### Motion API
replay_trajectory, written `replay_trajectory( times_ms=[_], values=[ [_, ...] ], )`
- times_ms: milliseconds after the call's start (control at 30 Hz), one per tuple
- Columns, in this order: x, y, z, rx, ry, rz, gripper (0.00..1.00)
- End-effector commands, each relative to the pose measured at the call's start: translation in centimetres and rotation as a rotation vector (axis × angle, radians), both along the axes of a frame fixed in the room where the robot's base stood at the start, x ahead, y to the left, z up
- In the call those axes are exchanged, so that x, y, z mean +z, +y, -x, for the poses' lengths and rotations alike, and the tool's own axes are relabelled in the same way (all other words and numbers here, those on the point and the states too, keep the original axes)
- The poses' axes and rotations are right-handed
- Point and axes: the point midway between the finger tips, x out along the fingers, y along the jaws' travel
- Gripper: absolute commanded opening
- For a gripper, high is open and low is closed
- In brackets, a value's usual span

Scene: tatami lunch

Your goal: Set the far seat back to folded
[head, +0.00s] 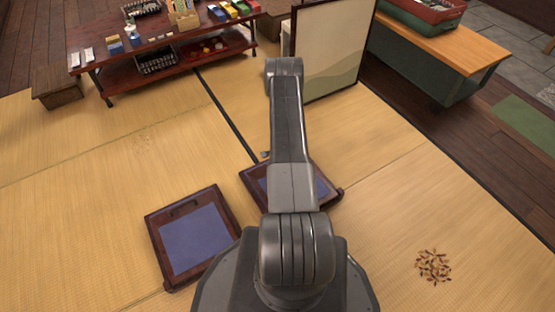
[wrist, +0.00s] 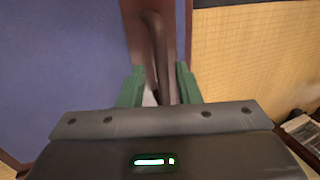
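Two low floor seats with dark brown frames and blue panels lie on the tatami in the head view. The near-left seat (head: 195,234) shows whole and looks flat. The far seat (head: 325,188) is farther off at the middle, largely hidden by my arm. My gripper is hidden in the head view. In the wrist view the green fingers of my gripper (wrist: 160,80) stand apart, one on each side of a brown wooden rail (wrist: 150,25) beside a blue panel (wrist: 65,60). Whether they press on the rail is unclear. The far seat's back angle is hard to judge.
A low red-brown table (head: 175,47) with small goods stands at the back left, near a wooden box (head: 55,88). A pale screen (head: 330,60) stands beyond my arm. A green wood-topped bench (head: 440,65) is at right. Brown bits (head: 433,265) lie on the right mat.

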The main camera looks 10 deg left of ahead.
Motion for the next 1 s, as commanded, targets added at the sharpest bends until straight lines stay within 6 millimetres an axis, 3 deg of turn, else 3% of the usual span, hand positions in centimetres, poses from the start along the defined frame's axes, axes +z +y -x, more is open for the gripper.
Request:
replay_trajectory(
  times_ms=[33,200,433,633,1000],
  values=[
    [1.8,-0.2,0.2,0.000,-0.002,0.000,0.30],
    [5.7,-1.0,1.1,0.001,-0.004,-0.001,0.30],
    [9.3,-1.7,2.1,0.001,-0.006,-0.003,0.30],
    [10.3,-2.0,2.4,0.001,-0.006,-0.003,0.30],
    [10.0,-2.0,2.4,0.002,-0.006,-0.002,0.30]
  ],
)
